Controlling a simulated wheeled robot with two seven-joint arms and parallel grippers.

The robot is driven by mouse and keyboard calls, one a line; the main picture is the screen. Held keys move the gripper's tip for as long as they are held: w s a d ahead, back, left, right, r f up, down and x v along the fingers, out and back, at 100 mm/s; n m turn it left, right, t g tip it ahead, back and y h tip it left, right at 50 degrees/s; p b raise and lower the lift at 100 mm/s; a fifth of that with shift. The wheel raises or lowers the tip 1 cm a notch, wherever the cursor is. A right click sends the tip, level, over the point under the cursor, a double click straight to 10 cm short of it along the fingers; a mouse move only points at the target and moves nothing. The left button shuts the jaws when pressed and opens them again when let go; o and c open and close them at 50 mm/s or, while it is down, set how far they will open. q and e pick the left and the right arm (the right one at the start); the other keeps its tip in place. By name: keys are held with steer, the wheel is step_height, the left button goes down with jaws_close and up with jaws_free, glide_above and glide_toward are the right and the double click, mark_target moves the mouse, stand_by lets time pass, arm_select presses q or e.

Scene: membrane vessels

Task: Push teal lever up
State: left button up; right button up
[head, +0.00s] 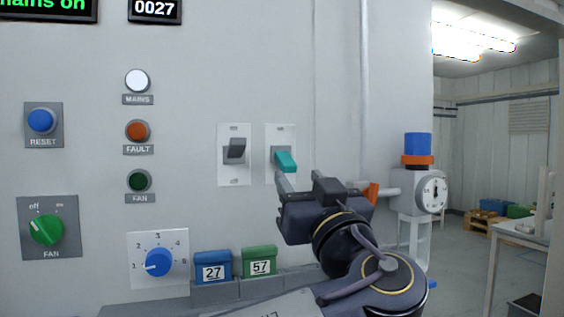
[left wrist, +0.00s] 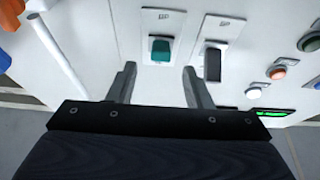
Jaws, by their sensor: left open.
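The teal lever (head: 286,161) sticks out of a white switch plate on the wall panel and points downward. In the left wrist view, the teal lever (left wrist: 160,50) lies just beyond and between my two spread fingertips. My left gripper (head: 291,182) is just below the lever in the head view, its fingers pointing at the panel. It is open and empty, and its fingers (left wrist: 158,71) appear apart from the lever. My right gripper is not in view.
A dark grey lever (head: 235,150) is on the plate to the left. Blue (head: 213,266) and green (head: 260,260) numbered boxes sit on a ledge below. A pipe with a gauge (head: 432,192) and orange handle stands at right. Knobs and lamps fill the panel's left.

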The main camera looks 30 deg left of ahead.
mark_target(287, 159)
arm_select(q)
steer(key=p+x, duration=0.2)
steer(key=x, duration=0.4)
steer(key=shift+w+a+r, duration=0.2)
steer(key=shift+a+r, duration=0.05)
steer(key=shift+a, duration=0.05)
steer(key=shift+c, duration=0.4)
steer(key=c, duration=0.9)
steer(key=shift+r, duration=0.1)
steer(key=shift+d+r+g+h+p, duration=0.1)
steer(key=shift+r+g+h+p, duration=0.35)
steer(key=shift+h+p, duration=0.35)
step_height(287, 159, up, 3)
steer(key=g+h+p, duration=0.2)
steer(key=p, duration=0.2)
steer(key=g+h+p, duration=0.2)
steer(key=p, duration=0.2)
steer(key=shift+f+g+h+p, duration=0.25)
steer(key=shift+h+p, duration=0.05)
steer(key=shift+p, duration=0.1)
steer(key=shift+w+a+g+h+p, duration=0.25)
steer(key=shift+g+h+p, duration=0.35)
steer(key=shift+p, duration=0.75)
steer(key=shift+s, duration=0.1)
